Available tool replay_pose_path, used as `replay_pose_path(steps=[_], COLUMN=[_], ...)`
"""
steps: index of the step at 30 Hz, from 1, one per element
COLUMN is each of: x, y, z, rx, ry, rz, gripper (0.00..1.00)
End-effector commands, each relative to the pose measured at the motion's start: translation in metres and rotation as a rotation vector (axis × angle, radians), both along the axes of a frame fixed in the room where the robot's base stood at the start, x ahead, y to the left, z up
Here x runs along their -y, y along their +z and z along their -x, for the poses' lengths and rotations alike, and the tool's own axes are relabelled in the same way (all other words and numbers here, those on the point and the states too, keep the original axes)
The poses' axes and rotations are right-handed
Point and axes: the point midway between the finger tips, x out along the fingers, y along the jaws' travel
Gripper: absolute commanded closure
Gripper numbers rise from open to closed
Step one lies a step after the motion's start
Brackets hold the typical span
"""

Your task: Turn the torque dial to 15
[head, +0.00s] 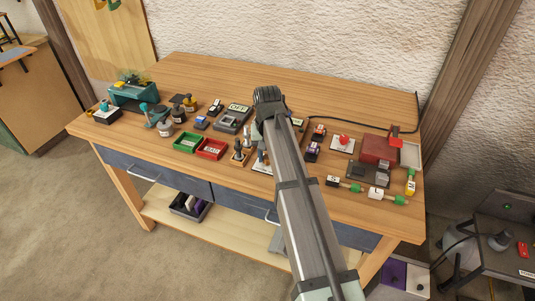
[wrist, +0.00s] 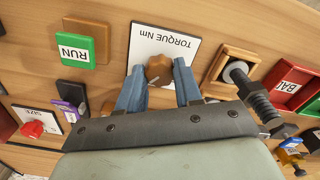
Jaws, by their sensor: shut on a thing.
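The torque dial is a brown knob (wrist: 158,68) on a white plate (wrist: 165,42) marked "TORQUE Nm", upside down in the wrist view. My gripper (wrist: 160,84) has its two blue fingers on either side of the knob and is shut on it. The number scale and any pointer are hidden by the fingers and the gripper body, so the setting cannot be read. In the head view my arm covers most of the dial; only an edge of its white plate (head: 258,169) shows.
A wooden holder with a bolt (wrist: 236,70) stands close beside the dial. A green "RUN" block (wrist: 75,48) is on the other side. The red tray (head: 211,149) and green tray (head: 187,142) lie left of my arm. The bench's front strip is mostly clear.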

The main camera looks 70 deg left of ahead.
Motion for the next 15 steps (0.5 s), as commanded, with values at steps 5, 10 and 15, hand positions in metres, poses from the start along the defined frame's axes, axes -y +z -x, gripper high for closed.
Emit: replay_pose_path(steps=[5, 10, 15], x=[-0.0005, -0.0005, -0.0005], y=[-0.0001, -0.0001, -0.0001], z=[-0.0001, -0.0001, -0.0002], rx=[0.0, 0.0, 0.0], ry=[-0.099, -0.16, -0.189], rz=[-0.001, -0.001, -0.001], gripper=[0.96, 0.96, 0.96])
